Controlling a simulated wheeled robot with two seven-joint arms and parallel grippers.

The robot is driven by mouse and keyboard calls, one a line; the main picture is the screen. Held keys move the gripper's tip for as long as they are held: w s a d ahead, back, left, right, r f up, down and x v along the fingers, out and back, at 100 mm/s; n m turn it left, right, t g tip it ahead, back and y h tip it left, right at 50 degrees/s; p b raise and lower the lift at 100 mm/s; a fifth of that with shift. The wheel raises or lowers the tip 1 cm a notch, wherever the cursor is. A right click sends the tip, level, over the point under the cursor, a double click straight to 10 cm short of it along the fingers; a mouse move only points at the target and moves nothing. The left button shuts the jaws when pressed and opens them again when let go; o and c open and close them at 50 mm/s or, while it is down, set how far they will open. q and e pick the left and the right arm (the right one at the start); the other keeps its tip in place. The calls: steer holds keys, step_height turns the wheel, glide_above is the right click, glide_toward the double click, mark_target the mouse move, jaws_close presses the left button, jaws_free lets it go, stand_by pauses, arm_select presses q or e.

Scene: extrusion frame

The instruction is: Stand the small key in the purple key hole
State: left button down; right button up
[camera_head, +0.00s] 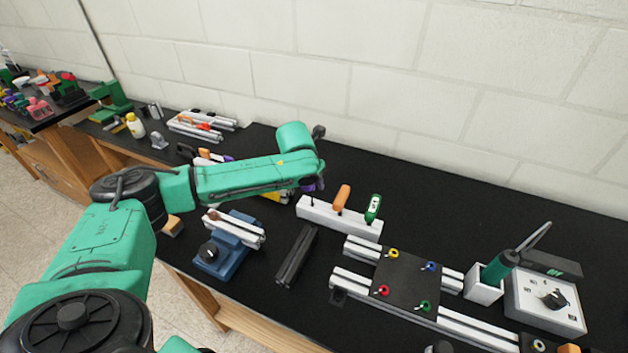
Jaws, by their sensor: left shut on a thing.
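My left arm reaches in from the left, and its hand points down over the left part of the white key rack (345,221). My left gripper (313,187) is mostly hidden under the wrist. It is shut on a small key with a purple handle (317,184), of which only a bit of purple shows. A thin dark shaft shows below it near the rack's left end; I cannot tell whether it is in the hole. An orange-handled key (342,196) and a green-handled key (373,207) stand in the rack to the right. My right gripper is out of view.
A dark extrusion bar (296,257) lies in front of the rack. A blue vise (229,245) is left of it. The extrusion frame with a black plate (408,281) lies to the right, with a screwdriver in a white holder (484,289) and a control box (545,300).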

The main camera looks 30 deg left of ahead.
arm_select(q)
steer(key=shift+f+b, duration=0.55)
steer(key=shift+f, duration=1.35)
steer(key=c, duration=0.5)
jaws_free()
steer(key=b+v, duration=0.1)
steer(key=v, duration=1.3)
steer(key=shift+s+r+b, duration=0.1)
steer(key=shift+r+b, duration=0.15)
steer(key=shift+b, duration=0.1)
